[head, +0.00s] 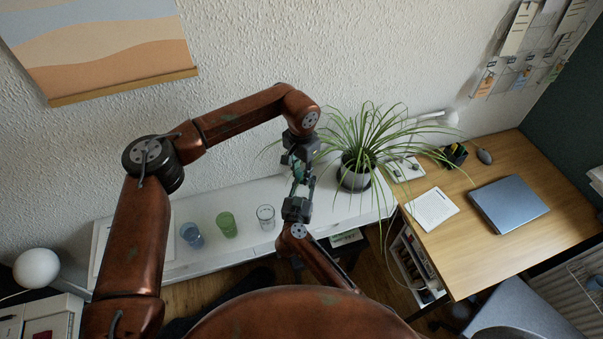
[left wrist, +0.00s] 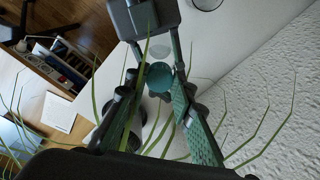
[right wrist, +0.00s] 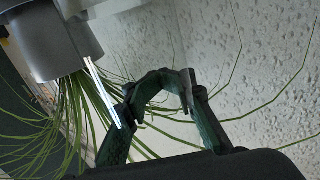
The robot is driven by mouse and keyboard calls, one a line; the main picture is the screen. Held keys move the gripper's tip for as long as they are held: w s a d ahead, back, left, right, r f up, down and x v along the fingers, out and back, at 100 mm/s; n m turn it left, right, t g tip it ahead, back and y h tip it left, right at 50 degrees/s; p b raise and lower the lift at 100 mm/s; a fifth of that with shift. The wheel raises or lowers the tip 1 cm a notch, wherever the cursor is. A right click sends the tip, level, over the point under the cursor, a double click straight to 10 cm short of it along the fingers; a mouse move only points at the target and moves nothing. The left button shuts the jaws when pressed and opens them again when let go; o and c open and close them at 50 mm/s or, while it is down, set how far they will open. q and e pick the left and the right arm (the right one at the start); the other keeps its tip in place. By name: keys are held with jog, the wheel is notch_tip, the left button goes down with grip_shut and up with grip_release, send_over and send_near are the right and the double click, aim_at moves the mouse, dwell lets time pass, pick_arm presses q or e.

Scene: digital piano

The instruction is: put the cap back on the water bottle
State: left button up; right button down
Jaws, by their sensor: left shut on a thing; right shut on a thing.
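My left gripper (head: 298,168) reaches down from above, over the white shelf and left of the plant. In the left wrist view its fingers (left wrist: 158,88) are shut on a round teal cap (left wrist: 160,77). A pale, see-through round shape, likely the water bottle (left wrist: 160,50), shows just beyond the cap. My right gripper (head: 300,190) is directly below the left one, pointing up. It is shut on what seems to be the clear bottle, hardly visible between its fingers (right wrist: 157,95) in the right wrist view. I cannot tell whether cap and bottle touch.
A blue glass (head: 191,236), a green glass (head: 226,225) and a clear glass (head: 265,217) stand on the white shelf (head: 150,262). A potted spider plant (head: 355,178) is close on the right, its leaves near both grippers. The desk (head: 480,262) holds a laptop (head: 508,203).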

pick_arm(q)
jog(key=o, duration=0.7)
jog(key=shift+s+r, duration=0.1)
jog(key=shift+r, duration=2.2)
jog(key=shift+c, duration=0.5)
